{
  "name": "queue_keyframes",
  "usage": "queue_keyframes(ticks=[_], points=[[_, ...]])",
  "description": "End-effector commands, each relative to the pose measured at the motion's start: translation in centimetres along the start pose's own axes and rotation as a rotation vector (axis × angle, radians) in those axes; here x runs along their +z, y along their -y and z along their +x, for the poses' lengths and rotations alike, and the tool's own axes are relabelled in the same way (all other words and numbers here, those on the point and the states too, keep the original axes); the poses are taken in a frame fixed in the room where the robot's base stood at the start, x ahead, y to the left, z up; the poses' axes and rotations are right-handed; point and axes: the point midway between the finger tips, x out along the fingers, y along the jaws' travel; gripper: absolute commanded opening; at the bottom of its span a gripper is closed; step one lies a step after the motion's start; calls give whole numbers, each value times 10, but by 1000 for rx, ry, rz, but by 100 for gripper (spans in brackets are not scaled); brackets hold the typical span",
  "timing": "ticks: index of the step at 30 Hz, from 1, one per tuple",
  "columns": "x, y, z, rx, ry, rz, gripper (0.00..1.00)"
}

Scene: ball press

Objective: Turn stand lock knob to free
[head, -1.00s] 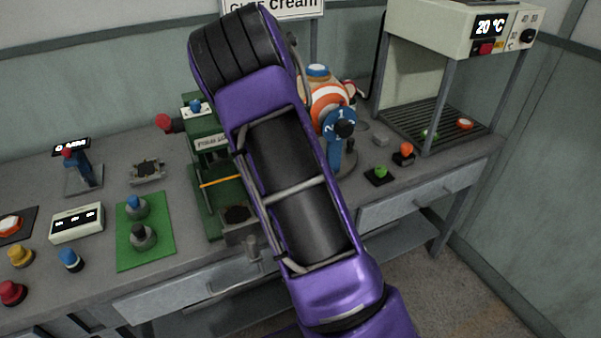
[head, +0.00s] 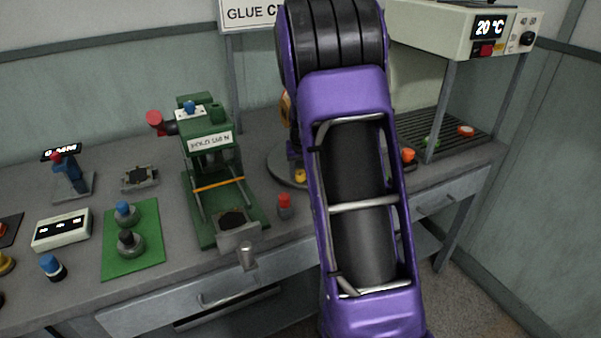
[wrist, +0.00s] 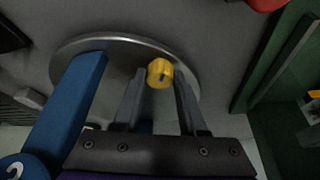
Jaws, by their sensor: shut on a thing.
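The yellow stand lock knob (wrist: 160,73) sits near the rim of a round metal stand base (wrist: 103,42) in the wrist view, with a small dark mark on its face. My gripper (wrist: 159,80) has one finger on each side of it and is shut on it. In the head view the yellow knob (head: 300,176) shows just left of my purple arm, on the stand base (head: 281,170). My gripper is hidden behind the arm there, as is most of what stands on the base. I cannot read the knob's setting.
A blue arm marked 2 (wrist: 68,105) reaches over the base close to my left finger. A heater cabinet (head: 455,40) stands at right.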

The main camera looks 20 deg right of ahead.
Motion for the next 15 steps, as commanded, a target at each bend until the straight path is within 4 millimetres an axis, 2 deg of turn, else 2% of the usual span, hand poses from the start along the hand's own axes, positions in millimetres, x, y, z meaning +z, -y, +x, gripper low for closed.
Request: queue_keyframes(ticks=[8, 9, 13, 15], points=[[0, 0, 0, 0, 0, 1, 0], [0, 0, 0, 0, 0, 1, 47], [0, 0, 0, 0, 0, 1, 70], [0, 0, 0, 0, 1, 1, 72]])
